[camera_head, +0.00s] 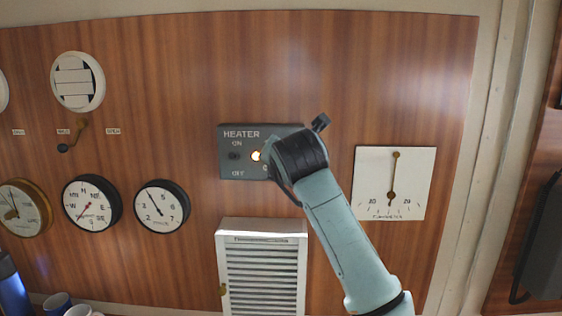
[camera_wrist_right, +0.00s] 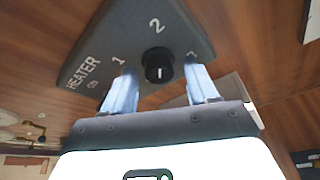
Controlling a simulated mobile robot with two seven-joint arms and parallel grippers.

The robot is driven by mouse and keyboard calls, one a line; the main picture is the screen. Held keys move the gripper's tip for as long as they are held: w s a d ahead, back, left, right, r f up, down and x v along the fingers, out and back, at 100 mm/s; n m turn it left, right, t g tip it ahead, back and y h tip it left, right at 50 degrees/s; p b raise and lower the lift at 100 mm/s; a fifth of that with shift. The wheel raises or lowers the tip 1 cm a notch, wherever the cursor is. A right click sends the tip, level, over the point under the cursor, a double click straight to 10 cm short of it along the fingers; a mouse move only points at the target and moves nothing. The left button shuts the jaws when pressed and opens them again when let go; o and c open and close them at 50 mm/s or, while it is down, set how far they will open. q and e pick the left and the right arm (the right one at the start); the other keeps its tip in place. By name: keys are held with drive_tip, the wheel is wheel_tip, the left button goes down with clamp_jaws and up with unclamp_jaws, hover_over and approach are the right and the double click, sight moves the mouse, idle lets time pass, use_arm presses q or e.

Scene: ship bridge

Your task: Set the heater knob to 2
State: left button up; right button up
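In the right wrist view the panel (camera_wrist_right: 95,50) shows the numbers 1, 2 and 3 around the black heater knob (camera_wrist_right: 158,62). A short white mark on the knob looks upright in the picture, roughly in line with 2; its exact setting is hard to tell. My right gripper (camera_wrist_right: 162,86) is open, one finger on each side of the knob, with visible gaps. In the head view my right arm hides the knob.
A white louvred vent box (camera_head: 263,224) sits just below the panel. A square white gauge (camera_head: 394,183) is to the right, near my arm. Round dials (camera_head: 161,206) and a small lever (camera_head: 73,138) are at the left. Mugs (camera_head: 57,304) stand at lower left.

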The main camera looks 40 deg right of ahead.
drive_tip(key=shift+a, duration=0.1)
drive_tip(key=v, duration=1.3)
drive_tip(key=shift+s+b, duration=0.2)
drive_tip(key=shift+b, duration=0.25)
